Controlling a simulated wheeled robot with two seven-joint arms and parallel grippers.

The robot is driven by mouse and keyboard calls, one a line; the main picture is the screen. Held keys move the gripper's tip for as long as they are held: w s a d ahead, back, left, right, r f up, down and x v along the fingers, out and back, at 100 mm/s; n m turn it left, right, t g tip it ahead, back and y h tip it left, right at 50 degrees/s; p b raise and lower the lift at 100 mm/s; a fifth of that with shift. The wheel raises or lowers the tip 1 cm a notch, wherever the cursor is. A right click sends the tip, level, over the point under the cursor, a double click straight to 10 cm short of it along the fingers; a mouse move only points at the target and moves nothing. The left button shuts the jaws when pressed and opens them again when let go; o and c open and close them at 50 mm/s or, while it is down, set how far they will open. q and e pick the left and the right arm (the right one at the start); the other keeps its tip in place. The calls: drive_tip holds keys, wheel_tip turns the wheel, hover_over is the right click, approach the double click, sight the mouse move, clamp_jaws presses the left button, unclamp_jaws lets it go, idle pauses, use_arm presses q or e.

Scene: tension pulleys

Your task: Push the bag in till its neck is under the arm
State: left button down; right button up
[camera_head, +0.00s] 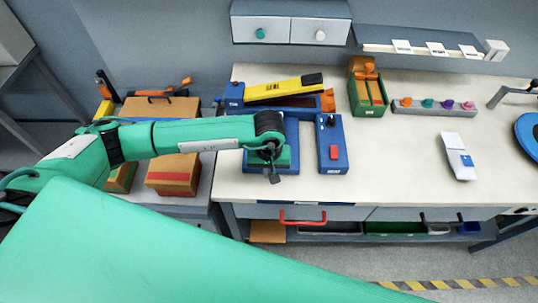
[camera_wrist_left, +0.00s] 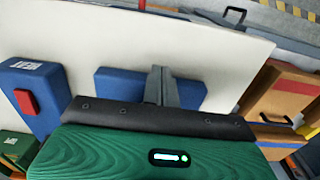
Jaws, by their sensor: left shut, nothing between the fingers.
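A yellow and black arm (camera_head: 284,89) lies above a blue base (camera_head: 234,95) at the back left of the bench. An orange-brown piece (camera_head: 327,101) shows beside its right end; I cannot tell whether it is part of the bag. No bag can be made out clearly. My left gripper (camera_head: 273,177) points down in front of the yellow arm, over a blue plate (camera_head: 291,130). In the left wrist view its grey fingers (camera_wrist_left: 160,75) are together and empty, with the blue plate (camera_wrist_left: 115,82) beyond them. My right gripper is out of view.
A blue box with a red button (camera_head: 333,152) stands right of my left gripper. A green bin (camera_head: 367,92), a row of coloured knobs (camera_head: 434,106) and a white device (camera_head: 459,157) stand farther right. Boxes (camera_head: 173,174) crowd the left. The bench (camera_head: 400,165) is clear at centre right.

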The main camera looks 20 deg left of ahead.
use_arm(q)
drive_tip(key=shift+w+a+f+p, duration=0.15)
drive_tip(key=shift+w+p, duration=0.2)
drive_tip(key=shift+w, duration=0.3)
drive_tip(key=shift+w+a+f+p, duration=0.1)
drive_tip(key=shift+w+a+p, duration=0.15)
drive_tip(key=shift+w, duration=0.35)
drive_tip(key=shift+w+a+f+p, duration=0.15)
drive_tip(key=shift+w+p, duration=0.25)
drive_tip(key=shift+w, duration=0.25)
drive_tip(key=shift+w+f+b, duration=0.15)
drive_tip(key=shift+w+b, duration=0.05)
drive_tip(key=shift+b, duration=0.15)
drive_tip(key=w+b, duration=0.2)
drive_tip(key=w+a+b, duration=0.1)
drive_tip(key=w+b, duration=0.1)
drive_tip(key=b, duration=0.1)
drive_tip(key=w+b, duration=0.2)
drive_tip(key=b, duration=0.1)
drive_tip(key=shift+a+f, duration=0.15)
drive_tip(key=shift+a, duration=0.2)
drive_tip(key=shift+w+a+r+b, duration=0.2)
drive_tip(key=shift+w+b, duration=0.5)
drive_tip(key=shift+b, duration=0.15)
drive_tip(key=shift+r, duration=0.1)
